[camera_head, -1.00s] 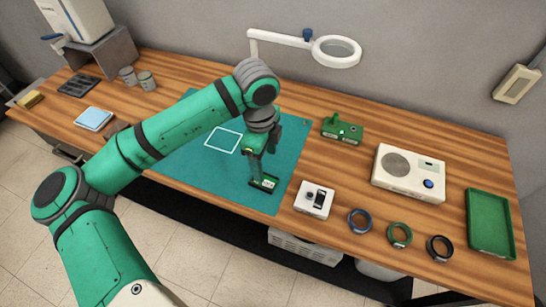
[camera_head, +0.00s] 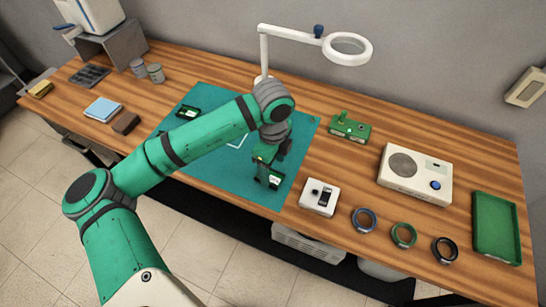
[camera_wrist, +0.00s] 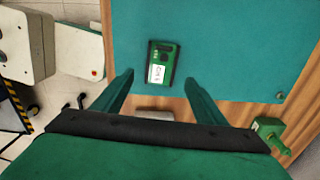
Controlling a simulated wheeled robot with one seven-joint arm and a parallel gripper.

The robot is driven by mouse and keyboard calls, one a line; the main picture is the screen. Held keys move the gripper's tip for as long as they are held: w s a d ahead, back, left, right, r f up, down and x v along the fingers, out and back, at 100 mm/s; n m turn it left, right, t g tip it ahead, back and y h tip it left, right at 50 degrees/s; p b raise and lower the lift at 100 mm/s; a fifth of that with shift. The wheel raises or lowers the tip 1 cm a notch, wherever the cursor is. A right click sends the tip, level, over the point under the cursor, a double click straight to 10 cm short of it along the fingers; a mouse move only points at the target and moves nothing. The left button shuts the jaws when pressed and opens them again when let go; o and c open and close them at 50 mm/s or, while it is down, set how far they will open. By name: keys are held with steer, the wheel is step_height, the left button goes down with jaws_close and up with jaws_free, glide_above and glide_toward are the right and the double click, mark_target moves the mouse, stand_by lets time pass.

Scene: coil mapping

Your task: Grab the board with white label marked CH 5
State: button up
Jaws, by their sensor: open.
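A small green board with a white label (camera_wrist: 160,64) lies on the teal mat (camera_wrist: 225,40) in the wrist view, between and beyond my two fingers. Its label seems to read CH 5, turned sideways. In the head view this board (camera_head: 272,181) is near the mat's front right edge, partly hidden by my gripper (camera_head: 266,170). My gripper is open and empty in the wrist view (camera_wrist: 160,90), apart from the board. Another dark green board with a white label (camera_head: 188,112) lies on the mat's far left side; its writing is too small to read.
A white device (camera_head: 319,197) stands right of the mat, with several rings beyond it, such as a blue one (camera_head: 364,220). A green fixture (camera_head: 349,128), a white speaker box (camera_head: 415,174) and a green tray (camera_head: 495,227) are farther right. A magnifier lamp (camera_head: 347,48) rises behind.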

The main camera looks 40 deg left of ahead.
mark_target(273, 177)
steer(key=shift+f, duration=2.15)
steer(key=shift+c, duration=0.6)
steer(key=c, duration=1)
